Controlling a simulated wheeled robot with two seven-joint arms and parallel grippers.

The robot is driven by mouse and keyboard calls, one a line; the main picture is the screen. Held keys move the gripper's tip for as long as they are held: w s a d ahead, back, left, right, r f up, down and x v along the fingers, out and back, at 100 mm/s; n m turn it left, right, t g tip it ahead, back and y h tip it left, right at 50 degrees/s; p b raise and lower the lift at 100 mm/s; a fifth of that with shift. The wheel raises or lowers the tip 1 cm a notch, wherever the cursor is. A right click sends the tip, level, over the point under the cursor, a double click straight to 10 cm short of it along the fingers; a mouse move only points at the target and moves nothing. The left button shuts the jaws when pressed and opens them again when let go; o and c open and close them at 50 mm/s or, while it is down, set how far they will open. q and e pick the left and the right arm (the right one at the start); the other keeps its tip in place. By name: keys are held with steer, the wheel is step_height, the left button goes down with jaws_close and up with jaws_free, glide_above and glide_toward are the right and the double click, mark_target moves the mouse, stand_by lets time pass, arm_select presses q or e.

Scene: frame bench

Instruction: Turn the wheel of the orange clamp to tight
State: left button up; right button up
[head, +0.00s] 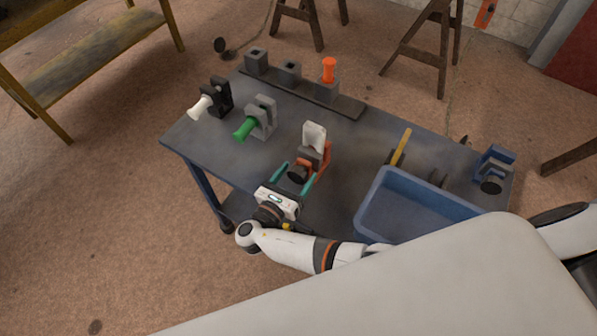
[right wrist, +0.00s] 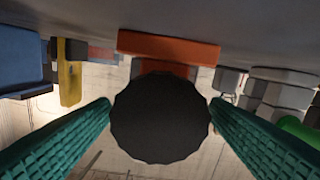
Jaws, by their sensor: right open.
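The orange clamp (head: 325,160) stands near the middle of the bench, with a pale block-like piece (head: 314,136) at its top. Its dark round wheel (head: 297,175) faces my side. My right gripper (head: 294,180) is open, with its teal fingers on either side of the wheel. In the right wrist view the ridged wheel (right wrist: 160,118) fills the middle between the two fingers (right wrist: 160,112), close to both fingertips; I cannot tell whether they touch. The orange clamp body (right wrist: 168,47) shows behind the wheel. My left gripper is out of view.
A black clamp (head: 217,97) with a white handle and a grey clamp (head: 263,112) with a green handle stand left. A rack (head: 335,104) holds an orange piece (head: 328,69). A blue bin (head: 372,205), yellow bar (head: 401,147) and blue clamp (head: 494,163) are right.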

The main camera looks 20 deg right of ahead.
steer(key=shift+c, duration=1.2)
steer(key=c, duration=0.7)
steer(key=m+b, duration=0.1)
steer(key=m, duration=0.2)
steer(key=shift+f+m, duration=0.1)
steer(key=shift+m, duration=0.3)
steer(key=shift+m+b, duration=0.3)
steer(key=shift+m, duration=0.7)
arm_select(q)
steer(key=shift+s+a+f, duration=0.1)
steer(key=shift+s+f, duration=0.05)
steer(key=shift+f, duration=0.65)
arm_select(e)
steer(key=shift+d, duration=0.1)
steer(key=o, duration=0.9)
steer(key=shift+o, duration=0.2)
